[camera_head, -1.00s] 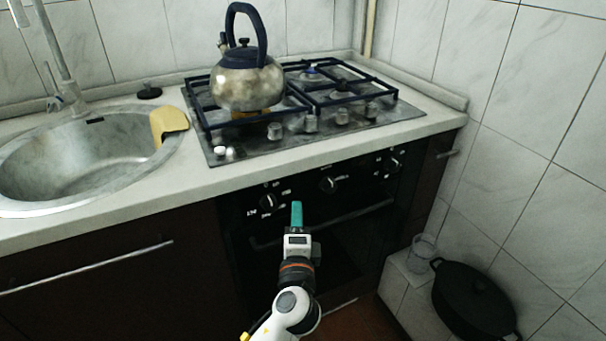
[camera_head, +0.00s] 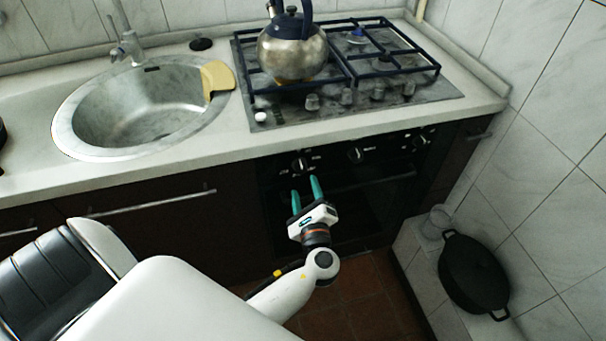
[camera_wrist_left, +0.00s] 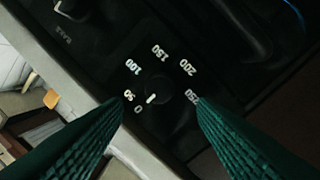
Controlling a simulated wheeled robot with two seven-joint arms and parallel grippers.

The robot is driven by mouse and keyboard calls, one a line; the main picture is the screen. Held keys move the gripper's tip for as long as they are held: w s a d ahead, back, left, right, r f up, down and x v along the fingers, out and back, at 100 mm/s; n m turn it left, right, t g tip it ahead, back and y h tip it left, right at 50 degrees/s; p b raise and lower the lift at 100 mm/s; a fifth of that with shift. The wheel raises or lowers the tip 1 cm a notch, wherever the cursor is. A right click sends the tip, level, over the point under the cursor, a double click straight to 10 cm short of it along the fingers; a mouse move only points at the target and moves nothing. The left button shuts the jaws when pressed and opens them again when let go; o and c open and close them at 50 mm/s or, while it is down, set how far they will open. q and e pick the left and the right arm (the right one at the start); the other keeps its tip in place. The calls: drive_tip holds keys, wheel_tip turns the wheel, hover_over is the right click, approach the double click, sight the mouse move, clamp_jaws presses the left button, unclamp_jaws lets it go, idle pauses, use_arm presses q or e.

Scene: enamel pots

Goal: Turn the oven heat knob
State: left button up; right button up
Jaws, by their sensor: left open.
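The heat knob (camera_head: 300,165) is a small dark dial at the left end of the black oven panel. In the left wrist view the knob (camera_wrist_left: 160,86) has numbers from 0 to 250 around it, and its white mark lies on the side near 0 and 50. My left gripper (camera_head: 305,185) is open with teal fingers, just below and in front of this knob. In the left wrist view the fingertips (camera_wrist_left: 160,100) stand apart on either side of the knob, with no clear contact. My right gripper is not in view.
Two more knobs (camera_head: 355,155) (camera_head: 419,142) sit farther right on the panel. The oven handle (camera_head: 375,184) runs below them. The countertop edge (camera_head: 215,158) overhangs the front. A kettle (camera_head: 292,50) stands on the hob. A black pot (camera_head: 473,272) is at the lower right.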

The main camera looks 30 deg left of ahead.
sight(302, 171)
use_arm(q)
drive_tip(key=x, duration=0.5)
drive_tip(key=shift+w+a, duration=0.25)
drive_tip(key=shift+w, duration=0.05)
drive_tip(key=c, duration=1)
drive_tip(key=shift+o, duration=0.2)
drive_tip(key=shift+r+m+p, duration=0.2)
drive_tip(key=shift+m+p, duration=0.4)
drive_tip(key=m+g+p, duration=0.1)
drive_tip(key=m+p, duration=0.7)
drive_tip(key=p, duration=0.1)
drive_tip(key=shift+d+r, duration=0.1)
drive_tip(key=shift+r, duration=0.05)
drive_tip(key=m+p, duration=0.3)
drive_tip(key=m, duration=0.1)
drive_tip(key=shift+w+g, duration=0.1)
drive_tip(key=shift+g, duration=0.2)
drive_tip(key=shift+d+f+m+p, duration=0.1)
drive_tip(key=shift+f+m+p, duration=0.1)
drive_tip(key=shift+m+p, duration=0.75)
drive_tip(key=shift+m, duration=0.25)
drive_tip(key=shift+f, duration=0.1)
